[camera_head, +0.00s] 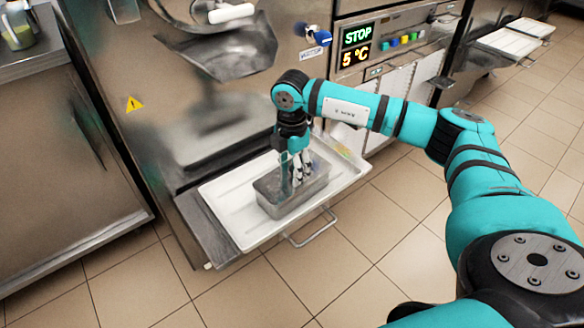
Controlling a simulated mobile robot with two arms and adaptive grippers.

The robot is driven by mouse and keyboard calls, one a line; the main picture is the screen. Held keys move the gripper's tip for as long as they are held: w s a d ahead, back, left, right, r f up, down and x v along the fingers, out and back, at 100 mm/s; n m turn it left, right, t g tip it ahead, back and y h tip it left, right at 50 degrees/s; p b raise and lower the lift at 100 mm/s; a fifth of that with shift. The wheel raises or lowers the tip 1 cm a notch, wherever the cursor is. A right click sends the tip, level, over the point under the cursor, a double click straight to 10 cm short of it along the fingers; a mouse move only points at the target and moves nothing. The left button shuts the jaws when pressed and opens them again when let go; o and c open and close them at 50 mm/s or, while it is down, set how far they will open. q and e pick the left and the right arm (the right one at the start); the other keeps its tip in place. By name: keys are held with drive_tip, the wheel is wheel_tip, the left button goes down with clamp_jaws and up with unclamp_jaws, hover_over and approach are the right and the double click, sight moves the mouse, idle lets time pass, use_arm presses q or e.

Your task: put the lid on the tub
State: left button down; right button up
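A grey metal tub (283,208) stands on a white tray (232,212) below the freezer's spout. My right gripper (296,180) points straight down over the tub, its fingertips at or inside the tub's opening. I cannot tell how far its fingers are apart or whether they hold anything. A pale, glossy piece (347,142) with a yellowish patch is at the tray's right end; I cannot tell whether it is the lid. No lid is clearly visible elsewhere. My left gripper is out of view.
The freezer front (175,110) rises behind the tray, with a metal chute (225,55) above it. A lit display (357,44) is at the upper right. A wire handle (305,230) sticks out in front. The tiled floor is clear.

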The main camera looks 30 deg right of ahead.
drive_tip(key=shift+o, duration=0.2)
drive_tip(key=o, duration=0.5)
